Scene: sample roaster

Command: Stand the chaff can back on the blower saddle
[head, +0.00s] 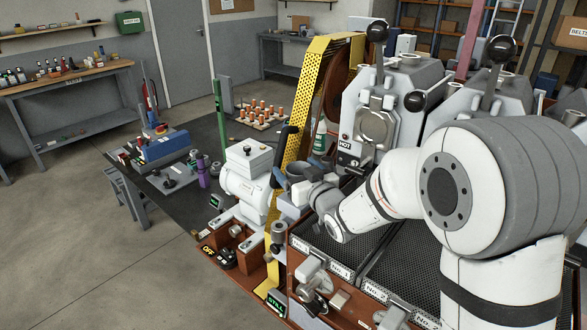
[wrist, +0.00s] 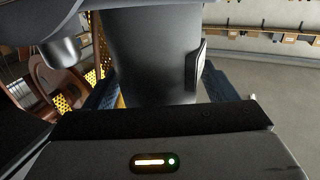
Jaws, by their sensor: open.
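The chaff can seems to be the large dark grey cylinder (wrist: 150,55) filling the middle of the wrist view, upright, with a handle or latch (wrist: 196,65) on its right side. Its top is cut off and its foot is hidden behind my gripper's dark body. My gripper (wrist: 158,100) is open, with a blue finger on either side of the can; I cannot tell whether they touch it. In the head view my gripper (head: 296,183) is beside the white blower-like machine (head: 247,180), and a grey rim (head: 300,170) shows there. I cannot make out the saddle clearly.
The roaster (head: 375,125) with black-knobbed levers stands behind my arm. Mesh cooling trays (head: 385,258) lie in front. A yellow perforated guard (head: 305,100) and a green post (head: 220,118) rise near the machine. The dark bench (head: 190,200) holds tools; open floor lies left.

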